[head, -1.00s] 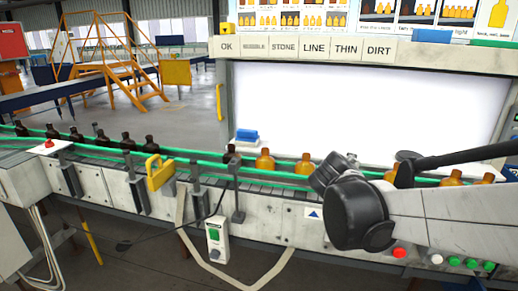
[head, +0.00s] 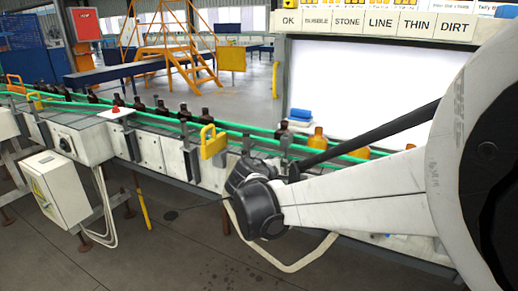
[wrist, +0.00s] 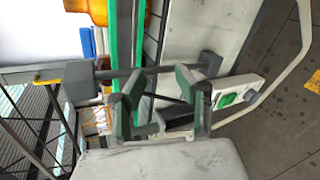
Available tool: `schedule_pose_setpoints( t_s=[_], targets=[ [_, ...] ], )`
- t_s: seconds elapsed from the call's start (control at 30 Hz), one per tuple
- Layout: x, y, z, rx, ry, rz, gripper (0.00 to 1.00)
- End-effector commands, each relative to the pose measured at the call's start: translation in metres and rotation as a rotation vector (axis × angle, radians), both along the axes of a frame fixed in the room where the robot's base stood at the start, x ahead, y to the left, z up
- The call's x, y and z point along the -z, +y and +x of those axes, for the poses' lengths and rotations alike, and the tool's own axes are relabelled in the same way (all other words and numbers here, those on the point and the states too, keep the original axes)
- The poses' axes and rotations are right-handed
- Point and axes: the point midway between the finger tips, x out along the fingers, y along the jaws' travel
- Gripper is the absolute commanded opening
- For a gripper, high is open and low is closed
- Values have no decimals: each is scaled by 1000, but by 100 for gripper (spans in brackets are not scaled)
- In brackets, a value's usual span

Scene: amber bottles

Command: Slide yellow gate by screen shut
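The yellow gate (head: 212,141) by the lit white screen (head: 350,108) is a small upright yellow frame at the near side of the conveyor (head: 150,125). It stands left of the screen, against the green guide rail. My arm's dark end is just right of and below the gate in the head view, with a visible gap. The fingers are hidden there. In the wrist view my gripper (wrist: 157,90) is open, with its two fingers apart and nothing seen between them. I cannot clearly make out the gate in the wrist view.
Dark bottles (head: 160,107) line the conveyor at left; an amber bottle (head: 318,138) stands before the screen. A rail post (head: 284,150) stands close to my arm's end. A green-buttoned switch box (wrist: 236,95) hangs below the conveyor.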

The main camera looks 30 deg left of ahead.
Motion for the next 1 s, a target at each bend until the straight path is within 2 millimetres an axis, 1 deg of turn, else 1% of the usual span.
schedule_pose_setpoints(
  t_s=[0.03, 0.07, 0.17, 0.2, 0.27, 0.3, 0.37, 0.4, 0.5, 0.6, 0.7, 0.73, 0.87, 1.0],
  targets=[
    [-9, 26, -6, -36, -19, -60, 32],
    [-11, 37, -7, -51, -31, -102, 32],
    [-23, 80, -16, -108, -83, -260, 32],
    [-29, 100, -22, -132, -110, -335, 32],
    [-38, 133, -34, -168, -153, -453, 32],
    [-45, 155, -43, -189, -184, -532, 32],
    [-54, 186, -59, -214, -231, -645, 32],
    [-59, 205, -70, -226, -261, -715, 32],
    [-70, 244, -97, -245, -326, -863, 32],
    [-78, 270, -118, -251, -372, -966, 32],
    [-82, 283, -130, -252, -397, -1023, 32],
    [-82, 285, -132, -251, -402, -1033, 32],
    [-83, 288, -128, -249, -408, -1047, 32],
    [-83, 287, -109, -247, -405, -1046, 32]
  ],
)
